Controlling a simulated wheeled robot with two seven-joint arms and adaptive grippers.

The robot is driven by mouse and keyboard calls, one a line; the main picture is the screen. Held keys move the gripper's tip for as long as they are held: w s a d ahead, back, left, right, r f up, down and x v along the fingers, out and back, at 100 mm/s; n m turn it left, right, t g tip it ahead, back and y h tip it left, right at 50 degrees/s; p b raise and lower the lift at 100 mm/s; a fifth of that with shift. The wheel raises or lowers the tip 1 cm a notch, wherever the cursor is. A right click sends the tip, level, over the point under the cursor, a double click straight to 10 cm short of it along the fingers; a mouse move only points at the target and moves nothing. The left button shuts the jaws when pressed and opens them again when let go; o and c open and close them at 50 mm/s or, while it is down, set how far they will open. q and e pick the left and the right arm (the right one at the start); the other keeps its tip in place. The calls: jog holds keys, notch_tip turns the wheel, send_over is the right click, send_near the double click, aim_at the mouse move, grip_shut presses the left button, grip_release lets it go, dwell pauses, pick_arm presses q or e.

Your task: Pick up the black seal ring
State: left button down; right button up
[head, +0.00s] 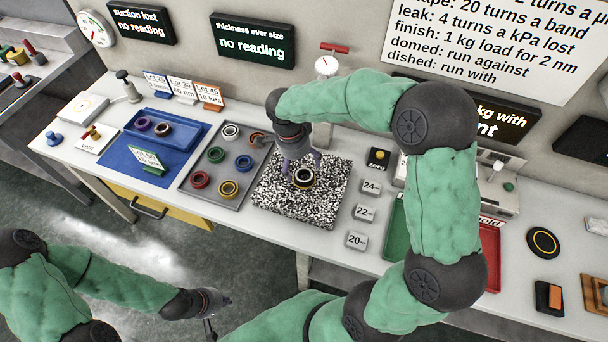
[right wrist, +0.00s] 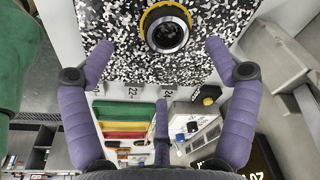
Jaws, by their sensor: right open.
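A black ring (head: 304,175) with a pale metallic band lies within a yellow ring (head: 294,184) on the speckled black-and-white block (head: 325,204). In the right wrist view the black ring (right wrist: 166,36) and yellow rim (right wrist: 146,15) show near the top centre. My right gripper (head: 303,165) is over the block, close above the ring, with its purple fingers (right wrist: 160,75) spread and nothing between them. Its fingers partly hide the ring in the head view. My left gripper (head: 209,318) hangs low in front of the bench, far from the ring; its jaws are too small to judge.
A grey tray (head: 188,188) with several coloured rings stands left of the block, with a blue tray (head: 183,146) beyond it. Weights (head: 364,212) sit close right of the block. A dial stand (head: 326,68) rises behind it. My right arm covers part of the green and red trays.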

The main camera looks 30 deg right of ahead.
aim_at(305, 178)
jog(key=f, duration=0.2)
jog(key=d+f+b, duration=0.1)
jog(key=f, duration=0.2)
jog(key=f+b, duration=0.1)
jog(key=f, duration=0.1)
jog(key=shift+w+d+f, duration=0.25)
jog(key=shift+w+d, duration=0.1)
jog(key=shift+r, duration=0.1)
jog(key=c, duration=1.4)
jog(key=shift+o, duration=0.2)
